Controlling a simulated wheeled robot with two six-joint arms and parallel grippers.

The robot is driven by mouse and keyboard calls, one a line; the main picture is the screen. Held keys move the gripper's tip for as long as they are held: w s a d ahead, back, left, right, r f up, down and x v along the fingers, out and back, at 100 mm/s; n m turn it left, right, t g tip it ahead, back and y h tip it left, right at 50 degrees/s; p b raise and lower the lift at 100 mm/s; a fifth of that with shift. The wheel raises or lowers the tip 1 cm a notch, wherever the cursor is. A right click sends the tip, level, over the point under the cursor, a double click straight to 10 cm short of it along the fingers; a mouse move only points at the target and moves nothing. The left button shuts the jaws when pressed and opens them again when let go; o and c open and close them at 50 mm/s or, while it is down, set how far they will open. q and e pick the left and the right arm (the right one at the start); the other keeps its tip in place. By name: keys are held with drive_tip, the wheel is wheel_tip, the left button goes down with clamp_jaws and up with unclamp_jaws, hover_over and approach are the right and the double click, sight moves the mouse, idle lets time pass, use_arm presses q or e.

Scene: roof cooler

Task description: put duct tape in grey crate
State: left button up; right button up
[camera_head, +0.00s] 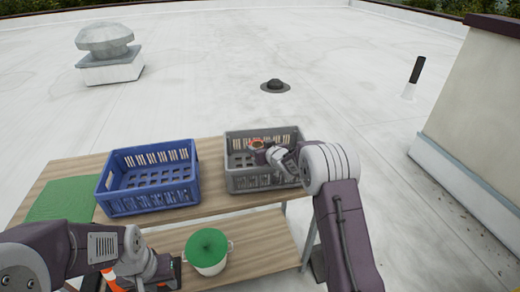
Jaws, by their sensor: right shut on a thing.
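The grey crate (234,182) stands on the right part of the upper wooden shelf. My right arm reaches in from the right, and its gripper (259,147) is over the crate, inside its outline. It is shut on a small, partly hidden orange-brown thing (257,143), which appears to be the duct tape. I cannot tell whether the tape touches the crate floor. My left gripper (174,270) is low at the lower left, near the lower shelf. Its fingers are too unclear to show whether it is open.
A blue crate (150,205) stands left of the grey one, with a green mat (62,204) further left. A white pot with a green lid (207,246) stands on the lower shelf (262,240). An orange-and-white object (112,281) is beside my left arm.

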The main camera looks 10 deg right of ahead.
idle(0.3)
drive_tip(key=shift+f+b, duration=0.45)
drive_tip(key=shift+f, duration=0.05)
drive_tip(key=o, duration=1.6)
drive_tip(key=shift+s, duration=0.15)
drive_tip(key=shift+f, duration=0.1)
